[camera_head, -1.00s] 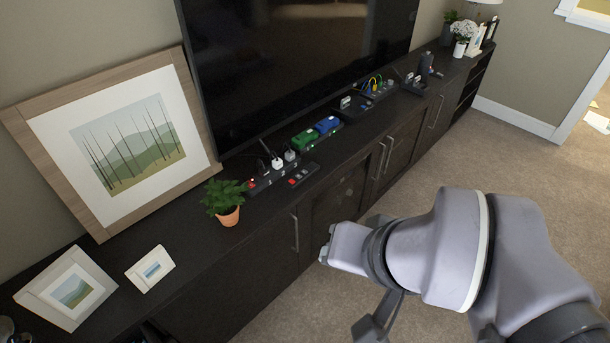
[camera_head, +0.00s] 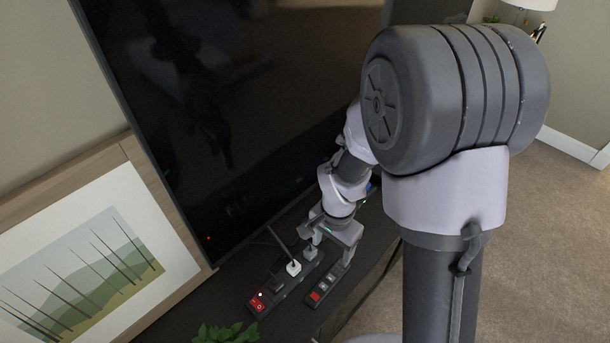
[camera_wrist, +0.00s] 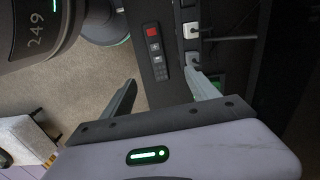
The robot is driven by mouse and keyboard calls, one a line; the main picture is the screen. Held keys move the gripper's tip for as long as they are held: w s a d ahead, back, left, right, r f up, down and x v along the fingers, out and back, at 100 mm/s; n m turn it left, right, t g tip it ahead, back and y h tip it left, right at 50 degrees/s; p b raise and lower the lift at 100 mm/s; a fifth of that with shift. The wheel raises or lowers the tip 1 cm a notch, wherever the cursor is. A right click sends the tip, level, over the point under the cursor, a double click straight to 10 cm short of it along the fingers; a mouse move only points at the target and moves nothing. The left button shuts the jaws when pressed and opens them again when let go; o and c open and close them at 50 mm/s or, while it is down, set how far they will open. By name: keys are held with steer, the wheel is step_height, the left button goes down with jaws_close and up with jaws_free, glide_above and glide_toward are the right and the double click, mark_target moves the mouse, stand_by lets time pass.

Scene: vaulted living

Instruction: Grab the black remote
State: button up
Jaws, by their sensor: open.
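The black remote (camera_head: 321,295), slim with a red button at one end, lies on the dark cabinet top (camera_head: 372,264). In the wrist view the remote (camera_wrist: 157,57) stands upright in the picture, red button at the top. My gripper (camera_head: 332,250) is open and empty, above the cabinet at the remote's far end. In the wrist view my gripper's fingers (camera_wrist: 164,88) are spread wide, with the remote's lower end between their tips in the picture. The exact height gap cannot be told.
A black power strip (camera_head: 283,285) with a red switch and plugs lies close alongside the remote; it also shows in the wrist view (camera_wrist: 186,14). The television (camera_head: 220,120) stands behind. A plant (camera_head: 225,333) and framed picture (camera_head: 85,265) are at left.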

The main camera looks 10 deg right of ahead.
steer(key=b, duration=0.5)
glide_above(328, 281)
steer(key=f, duration=1.2)
steer(key=shift+s+a+f, duration=0.1)
steer(key=shift+s+a, duration=0.05)
steer(key=shift+s, duration=0.1)
step_height(328, 281, down, 6)
steer(key=b, duration=0.3)
steer(key=shift+w, duration=0.15)
steer(key=shift+r, duration=0.2)
jaws_close()
